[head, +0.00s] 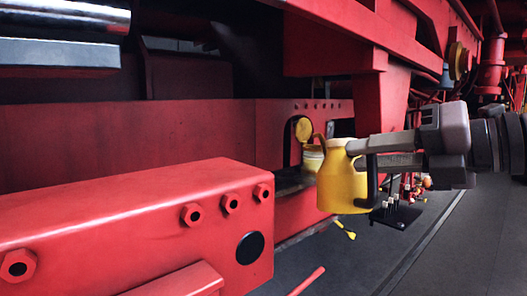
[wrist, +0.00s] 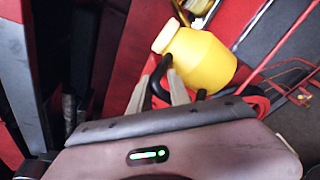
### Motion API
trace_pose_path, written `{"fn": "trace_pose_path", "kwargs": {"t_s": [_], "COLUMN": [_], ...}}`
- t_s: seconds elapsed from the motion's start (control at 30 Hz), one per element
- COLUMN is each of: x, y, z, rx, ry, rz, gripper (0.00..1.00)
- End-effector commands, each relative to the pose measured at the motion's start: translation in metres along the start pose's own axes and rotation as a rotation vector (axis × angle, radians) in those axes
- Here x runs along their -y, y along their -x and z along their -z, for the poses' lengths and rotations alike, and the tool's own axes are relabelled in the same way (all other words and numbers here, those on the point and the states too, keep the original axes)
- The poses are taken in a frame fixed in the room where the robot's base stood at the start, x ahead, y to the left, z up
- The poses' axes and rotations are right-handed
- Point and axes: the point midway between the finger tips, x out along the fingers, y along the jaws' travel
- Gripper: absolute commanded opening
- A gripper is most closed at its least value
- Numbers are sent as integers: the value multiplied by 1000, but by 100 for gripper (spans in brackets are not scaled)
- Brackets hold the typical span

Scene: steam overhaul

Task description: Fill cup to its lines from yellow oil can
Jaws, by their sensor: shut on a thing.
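The yellow oil can (head: 341,188) hangs upright in the head view, with its thin curved spout to the left. My gripper (head: 362,160) is shut on its dark handle, to the right of the can body. The can also shows in the wrist view (wrist: 200,60), beyond the gripper fingers (wrist: 168,88). The cup (head: 312,158) sits just left of the can in the head view, in an opening of the red frame, with a round yellow lid (head: 304,129) raised above it. The spout end is close to the cup; whether it touches cannot be told. The cup's lines and oil level cannot be made out.
A red beam with large bolts (head: 140,220) fills the left foreground. Red frame parts (head: 340,40) overhang the cup. A dark stand with small items (head: 397,214) and a yellow tool (head: 344,229) lie low behind the can. The grey floor (head: 460,250) at right is mostly clear.

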Motion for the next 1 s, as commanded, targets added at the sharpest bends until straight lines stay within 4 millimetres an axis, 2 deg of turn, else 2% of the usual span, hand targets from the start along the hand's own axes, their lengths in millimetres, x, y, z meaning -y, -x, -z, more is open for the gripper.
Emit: {"fn": "trace_pose_path", "kwargs": {"t_s": [1.0], "x": [-12], "y": [6], "z": [-9], "rx": [-29], "ry": [-30], "rz": [25], "gripper": [0]}}
